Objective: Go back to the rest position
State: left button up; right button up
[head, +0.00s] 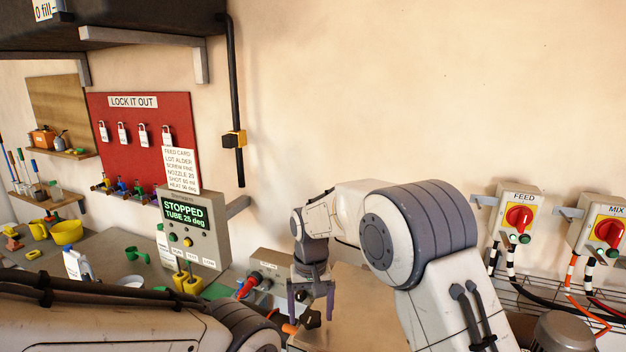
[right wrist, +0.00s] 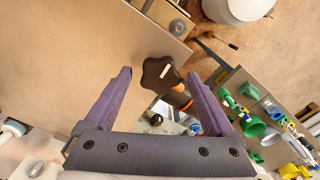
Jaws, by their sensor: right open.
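My right gripper (head: 311,300) is open, with its two purple fingers pointing down near the middle bottom of the head view. In the right wrist view, my right gripper (right wrist: 158,76) has its fingers spread wide with nothing held. A black lobed knob (right wrist: 160,74) with an orange part under it appears between the fingertips there. The knob (head: 311,318) shows just below the fingers in the head view. I cannot tell whether the fingers touch it. My left arm crosses the lower left of the head view, and its gripper is out of view.
A grey control box (head: 190,240) reading STOPPED stands left of my right gripper, with a red-handled part (head: 250,284) between them. FEED (head: 519,217) and MIX (head: 608,231) switches are on the right wall. A yellow cup (head: 67,231) and other small items crowd the left bench.

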dwell(0.5)
notch_tip(320, 180, up, 10)
jog(key=b, duration=0.3)
notch_tip(320, 180, down, 9)
jog(key=p, duration=0.3)
jog(key=shift+f, duration=0.5)
jog(key=n, duration=0.5)
jog(key=shift+n, duration=0.4)
jog(key=n+p, duration=0.1)
jog(key=n, duration=1)
jog(key=shift+r+n+p, duration=0.1)
jog(key=shift+n+p, duration=0.3)
jog(key=n+p, duration=0.1)
jog(key=n, duration=0.5)
